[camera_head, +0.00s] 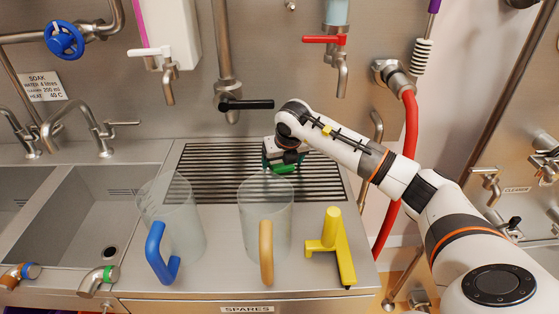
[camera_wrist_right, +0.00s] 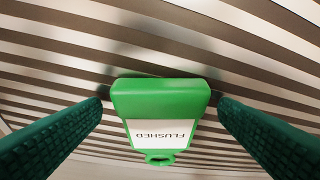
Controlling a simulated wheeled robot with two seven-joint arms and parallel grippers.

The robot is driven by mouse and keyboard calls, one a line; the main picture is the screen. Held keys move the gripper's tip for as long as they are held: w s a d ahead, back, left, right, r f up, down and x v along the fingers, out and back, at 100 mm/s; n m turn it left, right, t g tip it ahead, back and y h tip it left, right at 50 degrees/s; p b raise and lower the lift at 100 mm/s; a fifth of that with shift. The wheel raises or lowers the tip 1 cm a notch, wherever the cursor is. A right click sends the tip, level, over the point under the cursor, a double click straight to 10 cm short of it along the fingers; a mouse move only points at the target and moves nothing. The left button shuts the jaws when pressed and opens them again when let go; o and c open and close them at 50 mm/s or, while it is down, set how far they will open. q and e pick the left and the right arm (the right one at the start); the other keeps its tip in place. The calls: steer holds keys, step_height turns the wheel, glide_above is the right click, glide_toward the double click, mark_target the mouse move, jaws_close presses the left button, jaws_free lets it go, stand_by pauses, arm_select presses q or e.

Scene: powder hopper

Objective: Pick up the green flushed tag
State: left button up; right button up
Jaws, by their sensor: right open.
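The green flushed tag (camera_wrist_right: 160,100) lies on the slatted drain grate (camera_wrist_right: 60,65) in the right wrist view, with a white label reading FLUSHED and a small ring at its lower end. In the head view a green bit of it (camera_head: 283,169) shows below my right gripper (camera_head: 284,160); the rest is hidden. In the wrist view my right gripper (camera_wrist_right: 160,118) is open, one green finger on each side of the tag, with a gap on both sides. My left gripper is not in view.
A clear jug with a blue handle (camera_head: 162,252) and one with a tan handle (camera_head: 266,252) stand in front of the grate (camera_head: 330,188). A yellow handled tool (camera_head: 333,245) is to their right. A black lever tap (camera_head: 246,104) hangs above; a sink (camera_head: 85,215) is left.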

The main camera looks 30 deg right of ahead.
steer(key=c, duration=1)
steer(key=shift+c, duration=0.2)
steer(key=shift+c, duration=0.2)
